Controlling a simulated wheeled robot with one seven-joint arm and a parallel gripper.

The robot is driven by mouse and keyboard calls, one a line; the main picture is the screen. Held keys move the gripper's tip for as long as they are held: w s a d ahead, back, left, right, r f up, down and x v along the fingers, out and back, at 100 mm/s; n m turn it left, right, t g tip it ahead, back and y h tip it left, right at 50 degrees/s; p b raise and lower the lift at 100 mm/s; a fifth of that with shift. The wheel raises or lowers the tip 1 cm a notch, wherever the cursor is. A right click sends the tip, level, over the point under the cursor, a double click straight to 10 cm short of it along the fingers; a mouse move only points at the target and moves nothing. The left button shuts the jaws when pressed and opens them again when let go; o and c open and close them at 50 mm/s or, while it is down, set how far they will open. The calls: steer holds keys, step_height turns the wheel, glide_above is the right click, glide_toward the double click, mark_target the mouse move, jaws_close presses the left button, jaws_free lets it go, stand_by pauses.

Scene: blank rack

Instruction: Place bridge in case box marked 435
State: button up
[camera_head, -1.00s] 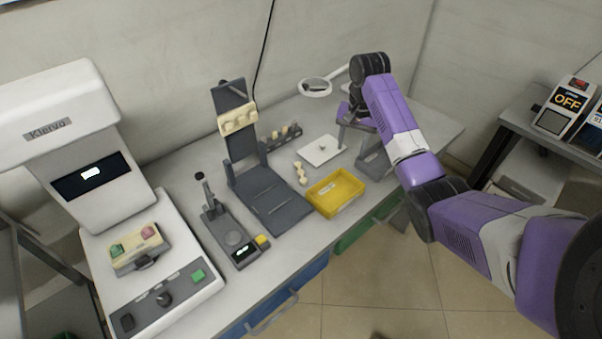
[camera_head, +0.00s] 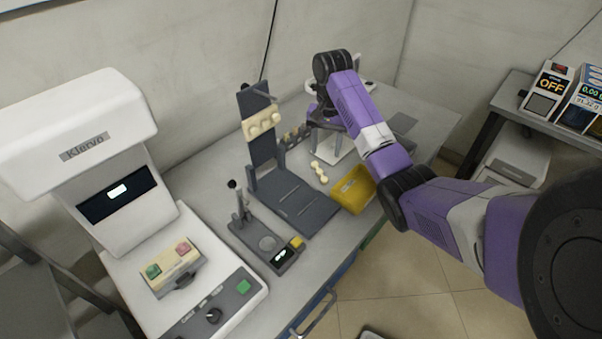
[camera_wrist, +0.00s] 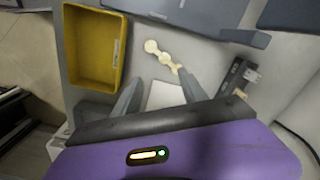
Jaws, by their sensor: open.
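The bridge (camera_head: 319,171) is a small cream piece of joined rounded lobes. It lies on the grey table, left of the yellow case box (camera_head: 354,189). In the wrist view the bridge (camera_wrist: 160,52) lies just beyond my open fingertips (camera_wrist: 160,76), with nothing between them but the view of the table and a white plate. The yellow box (camera_wrist: 93,46) is at upper left there, and its inside looks empty. It has a small label (camera_wrist: 116,51) whose number I cannot read. In the head view my gripper is partly hidden by my arm.
A white plate (camera_head: 345,156) lies beneath my gripper. A dark grey stand (camera_head: 291,203) with cream blocks is left of the bridge. A small dark device (camera_head: 263,244) and a large white Klervo machine (camera_head: 113,200) stand further left. A dark rack (camera_wrist: 235,78) is close to the right finger.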

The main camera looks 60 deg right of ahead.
mark_target(320, 170)
steer(key=shift+w+a+f, duration=0.15)
steer(key=shift+w+a, duration=0.05)
steer(key=shift+w, duration=0.15)
steer(key=shift+a+f, duration=0.1)
steer(key=shift+f, duration=0.15)
steer(key=shift+w+a+f+p, duration=0.1)
steer(key=shift+a+f+p, duration=0.1)
steer(key=shift+f, duration=1.6)
steer(key=shift+a+f+p, duration=0.2)
steer(key=shift+f, duration=1.55)
jaws_close()
